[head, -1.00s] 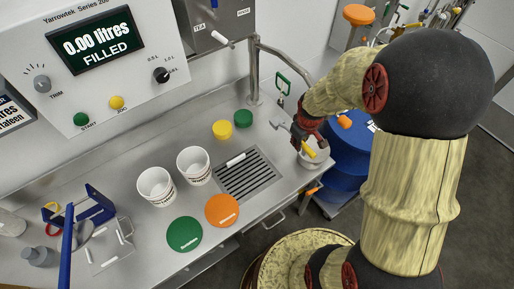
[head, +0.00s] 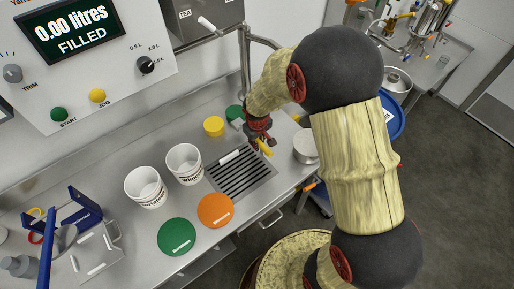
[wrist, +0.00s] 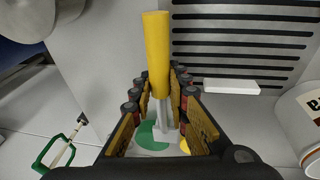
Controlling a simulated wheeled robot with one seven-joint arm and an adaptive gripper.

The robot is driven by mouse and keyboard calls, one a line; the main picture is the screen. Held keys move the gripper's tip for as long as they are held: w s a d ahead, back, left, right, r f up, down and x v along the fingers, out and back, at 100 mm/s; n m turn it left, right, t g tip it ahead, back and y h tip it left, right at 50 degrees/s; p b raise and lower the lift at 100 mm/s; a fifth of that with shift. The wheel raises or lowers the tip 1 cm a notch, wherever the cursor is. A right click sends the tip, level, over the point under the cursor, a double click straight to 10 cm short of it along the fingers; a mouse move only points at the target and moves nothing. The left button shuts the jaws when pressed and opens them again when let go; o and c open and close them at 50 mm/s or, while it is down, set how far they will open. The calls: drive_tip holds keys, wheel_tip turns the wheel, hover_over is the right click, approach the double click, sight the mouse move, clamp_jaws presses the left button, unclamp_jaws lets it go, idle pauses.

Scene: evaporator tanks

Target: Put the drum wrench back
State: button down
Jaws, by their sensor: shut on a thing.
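My gripper (head: 258,137) is above the steel bench, near the back right corner of the drain grille. It is shut on a tool with a yellow handle and a grey metal shaft, seemingly the drum wrench (head: 264,147). In the wrist view the yellow handle (wrist: 156,50) points away from my gripper (wrist: 160,88), with the grey shaft between the fingers. The tool's far end is mostly hidden by the gripper. No empty holder for it is clearly visible.
The drain grille (head: 241,172) lies below, with a metal pot (head: 306,146) to its right. Yellow (head: 214,126) and green (head: 234,112) lids lie behind. Two white tubs (head: 185,163) stand left. A bent pipe (head: 245,60) rises close behind my gripper. A blue drum (head: 394,119) stands right.

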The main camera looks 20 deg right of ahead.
drive_tip(key=shift+s+a+b+x, duration=0.15)
drive_tip(key=shift+b+x, duration=0.3)
drive_tip(key=shift+x, duration=0.4)
drive_tip(key=shift+s+a+b+x, duration=0.15)
drive_tip(key=shift+b+x, duration=0.3)
drive_tip(key=shift+x, duration=0.4)
drive_tip(key=shift+f, duration=0.2)
drive_tip(key=shift+f, duration=0.15)
drive_tip(key=c, duration=1.8)
unclamp_jaws()
drive_tip(key=shift+o, duration=0.4)
